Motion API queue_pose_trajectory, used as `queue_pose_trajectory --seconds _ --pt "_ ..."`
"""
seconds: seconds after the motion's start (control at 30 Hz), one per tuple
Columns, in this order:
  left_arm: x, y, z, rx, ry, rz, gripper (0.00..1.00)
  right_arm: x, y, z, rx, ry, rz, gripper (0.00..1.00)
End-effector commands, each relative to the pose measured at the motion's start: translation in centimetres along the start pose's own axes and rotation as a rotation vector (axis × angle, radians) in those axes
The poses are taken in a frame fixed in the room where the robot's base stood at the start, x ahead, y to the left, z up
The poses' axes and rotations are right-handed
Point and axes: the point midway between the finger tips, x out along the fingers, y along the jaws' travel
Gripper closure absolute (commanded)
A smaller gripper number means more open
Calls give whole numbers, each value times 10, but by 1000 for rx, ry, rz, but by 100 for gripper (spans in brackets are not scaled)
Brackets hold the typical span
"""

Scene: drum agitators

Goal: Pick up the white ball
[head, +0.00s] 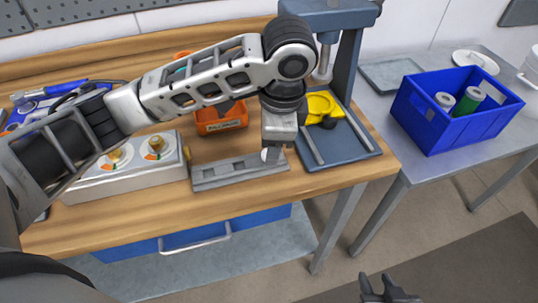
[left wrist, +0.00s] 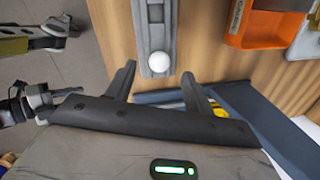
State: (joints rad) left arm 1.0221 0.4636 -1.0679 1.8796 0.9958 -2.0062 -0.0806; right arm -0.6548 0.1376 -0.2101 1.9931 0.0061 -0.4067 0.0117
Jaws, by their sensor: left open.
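The white ball (left wrist: 159,61) sits on the long grey metal block (left wrist: 155,25) in the left wrist view. In the head view the ball (head: 265,155) is partly hidden by my left gripper (head: 272,152), at the right end of the block (head: 225,175). My left gripper (left wrist: 158,84) is open. In the left wrist view the ball appears between and just past its fingertips, and I cannot tell whether they touch it. My right gripper (head: 384,286) is open and empty at the bottom of the head view, away from the bench.
An orange bin (head: 222,120) stands behind the block. A control box with dials (head: 130,165) is to the left. A press (head: 340,150) with a yellow part (head: 323,107) stands to the right. A blue crate (head: 440,125) holds rolls on the side table.

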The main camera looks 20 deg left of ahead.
Motion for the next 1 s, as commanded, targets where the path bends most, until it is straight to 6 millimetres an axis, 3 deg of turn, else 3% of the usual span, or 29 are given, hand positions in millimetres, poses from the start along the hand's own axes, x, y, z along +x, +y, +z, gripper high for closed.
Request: queue_pose_trajectory --seconds 0.03,0.2,0.47,0.63,0.67,1.0 --pt "11 2 0 -1 -1 4 47 1 0 1 -1 0 0 64" --pt "29 1 1 -1 -2 1 47 0 1 -2 -3 5 0 64" --pt "32 1 1 -1 0 0 47 0 1 -2 -3 6 1 64" --pt "32 1 1 -1 0 0 92 0 2 -1 -3 5 1 64" --pt "32 1 1 -1 0 0 95 0 2 -1 -4 4 1 64" --pt "31 1 1 -1 1 -1 96 0 2 0 -4 1 2 64"
